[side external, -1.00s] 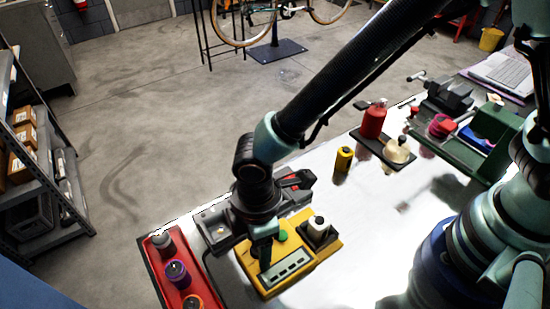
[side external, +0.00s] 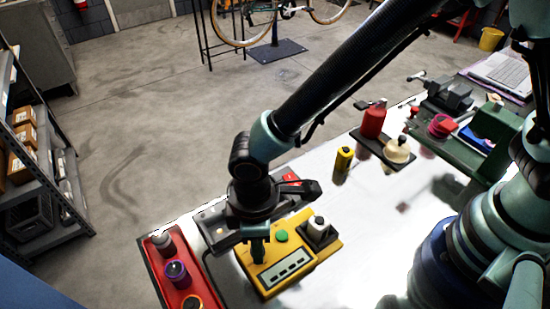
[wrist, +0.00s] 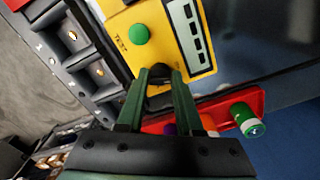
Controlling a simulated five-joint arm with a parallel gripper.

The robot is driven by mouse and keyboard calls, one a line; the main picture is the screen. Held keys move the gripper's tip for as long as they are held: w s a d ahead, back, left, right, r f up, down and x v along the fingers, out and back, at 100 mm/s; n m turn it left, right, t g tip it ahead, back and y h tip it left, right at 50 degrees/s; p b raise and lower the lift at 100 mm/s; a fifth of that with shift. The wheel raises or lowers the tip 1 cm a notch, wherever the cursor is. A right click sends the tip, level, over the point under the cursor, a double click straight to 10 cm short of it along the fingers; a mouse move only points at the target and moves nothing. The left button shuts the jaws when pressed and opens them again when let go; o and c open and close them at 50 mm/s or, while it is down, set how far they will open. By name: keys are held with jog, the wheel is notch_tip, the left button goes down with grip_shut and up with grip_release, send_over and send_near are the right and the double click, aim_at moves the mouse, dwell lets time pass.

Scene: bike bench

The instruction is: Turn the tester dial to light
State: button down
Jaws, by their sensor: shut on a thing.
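The yellow tester (side external: 272,279) lies on the bench with a green button (side external: 281,236) and a display with several grey segments (side external: 285,270). In the wrist view the green button (wrist: 139,34) and the display (wrist: 191,36) are near the top. My gripper (side external: 258,258) points down at the tester's left part. In the wrist view my gripper (wrist: 160,76) has its two green fingers on either side of the black dial (wrist: 159,77), shut on it. The fingers hide much of the dial, and its pointer and markings cannot be read.
A red tray (side external: 150,268) with several round cells is at left. A grey compartment tray (side external: 212,222) lies behind the tester. A yellow cylinder (side external: 343,160) and red bottle (side external: 373,121) stand further right.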

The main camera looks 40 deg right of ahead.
jog(key=m, duration=0.4)
jog(key=shift+s+a, duration=0.1)
jog(key=shift+s, duration=0.1)
jog(key=shift+w+a+m, duration=0.1)
jog(key=shift+m, duration=1.6)
jog(key=c, duration=0.6)
grip_release()
jog(key=shift+h, duration=0.3)
jog(key=shift+r, duration=0.1)
